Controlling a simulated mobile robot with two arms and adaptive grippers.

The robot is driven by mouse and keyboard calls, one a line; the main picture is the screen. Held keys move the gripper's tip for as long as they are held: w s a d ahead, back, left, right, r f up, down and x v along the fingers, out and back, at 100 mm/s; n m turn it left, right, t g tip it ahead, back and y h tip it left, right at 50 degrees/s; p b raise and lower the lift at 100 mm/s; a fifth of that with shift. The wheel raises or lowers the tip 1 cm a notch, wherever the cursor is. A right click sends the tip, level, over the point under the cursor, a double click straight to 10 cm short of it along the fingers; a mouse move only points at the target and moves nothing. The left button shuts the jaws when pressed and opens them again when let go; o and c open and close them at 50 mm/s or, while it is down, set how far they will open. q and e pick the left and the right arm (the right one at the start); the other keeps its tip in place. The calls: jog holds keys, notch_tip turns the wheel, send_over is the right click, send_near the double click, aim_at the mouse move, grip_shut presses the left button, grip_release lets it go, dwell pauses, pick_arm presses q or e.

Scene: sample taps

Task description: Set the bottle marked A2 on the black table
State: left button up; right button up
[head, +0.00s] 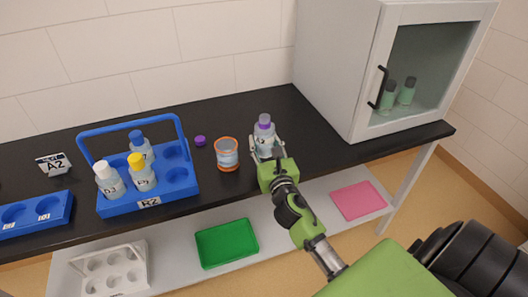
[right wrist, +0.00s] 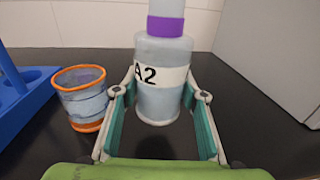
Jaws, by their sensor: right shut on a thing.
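The bottle marked A2 (head: 264,132) is clear grey with a purple collar and stands upright at the black table (head: 310,134). Its A2 label shows in the right wrist view (right wrist: 162,78). My right gripper (head: 266,150) has its fingers on both sides of the bottle, shut on its body. In the right wrist view the bottle's base is over the black top; I cannot tell for sure whether it touches. My left gripper is not in view.
An orange-rimmed cup (head: 227,155) stands just left of the bottle. A blue carrier (head: 178,192) with several bottles is further left, with a purple cap (head: 199,140) behind. A white cabinet (head: 345,60) stands right. Bare table lies between the bottle and cabinet.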

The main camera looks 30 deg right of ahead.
aim_at(264, 149)
jog(key=shift+w+d+f, duration=0.25)
jog(key=shift+w+f, duration=0.15)
jog(key=shift+f, duration=0.15)
jog(key=shift+w+d+f+b, duration=0.15)
jog(key=shift+f+b, duration=0.2)
jog(key=shift+f, duration=0.3)
jog(key=shift+w+f+b, duration=0.15)
jog(key=shift+f+b, duration=0.15)
jog(key=shift+f, duration=0.75)
jog(key=shift+f, duration=0.1)
jog(key=o, duration=1.3)
jog(key=shift+f, duration=0.1)
